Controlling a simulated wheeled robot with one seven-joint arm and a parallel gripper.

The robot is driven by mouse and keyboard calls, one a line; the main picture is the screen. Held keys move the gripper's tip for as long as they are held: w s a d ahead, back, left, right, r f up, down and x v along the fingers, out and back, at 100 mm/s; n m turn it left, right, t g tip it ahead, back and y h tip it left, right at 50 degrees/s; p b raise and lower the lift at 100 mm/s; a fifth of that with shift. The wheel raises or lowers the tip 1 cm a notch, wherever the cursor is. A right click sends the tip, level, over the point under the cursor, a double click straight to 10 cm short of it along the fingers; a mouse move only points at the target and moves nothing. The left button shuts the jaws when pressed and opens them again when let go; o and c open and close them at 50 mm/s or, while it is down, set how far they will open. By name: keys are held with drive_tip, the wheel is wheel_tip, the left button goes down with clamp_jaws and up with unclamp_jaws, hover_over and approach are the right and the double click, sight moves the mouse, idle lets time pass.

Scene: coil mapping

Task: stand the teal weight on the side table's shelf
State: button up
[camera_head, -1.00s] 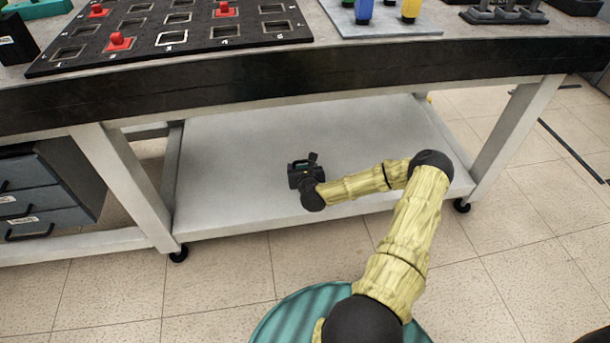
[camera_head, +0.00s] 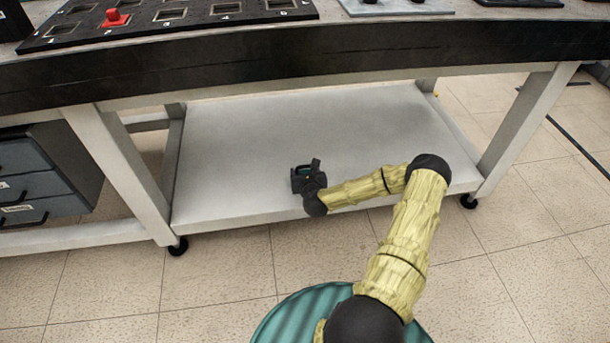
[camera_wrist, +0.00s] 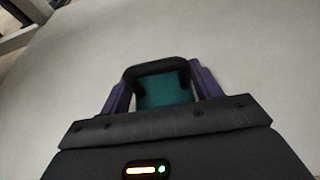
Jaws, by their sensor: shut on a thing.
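The teal weight (camera_wrist: 165,92) has a black handle across its top. It sits between the purple fingers of my gripper (camera_wrist: 163,88), which is shut on it. In the head view my gripper (camera_head: 306,180) is over the front middle part of the side table's pale lower shelf (camera_head: 235,150). The weight is mostly hidden there behind the gripper's dark body. The shelf's grey surface also fills the background of the wrist view (camera_wrist: 260,60). I cannot tell whether the weight's base touches the shelf.
The table top's thick dark front edge (camera_head: 250,62) overhangs the shelf. White legs (camera_head: 118,170) stand at both sides of it. A grey drawer unit (camera_head: 45,180) stands at the left. A black board with square recesses (camera_head: 165,18) lies on top. The shelf around my gripper is clear.

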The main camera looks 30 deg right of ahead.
drive_tip(key=shift+r, duration=0.1)
drive_tip(key=o, duration=1.8)
drive_tip(key=shift+c, duration=0.2)
drive_tip(key=shift+s, duration=0.1)
drive_tip(key=p+v, duration=0.5)
drive_tip(key=v, duration=0.5)
drive_tip(key=shift+s+a+r, duration=0.1)
drive_tip(key=shift+s+r, duration=0.15)
drive_tip(key=shift+s, duration=0.05)
drive_tip(key=shift+s+a+r+p, duration=0.1)
drive_tip(key=shift+s+a+p, duration=0.05)
drive_tip(key=shift+s+p, duration=0.3)
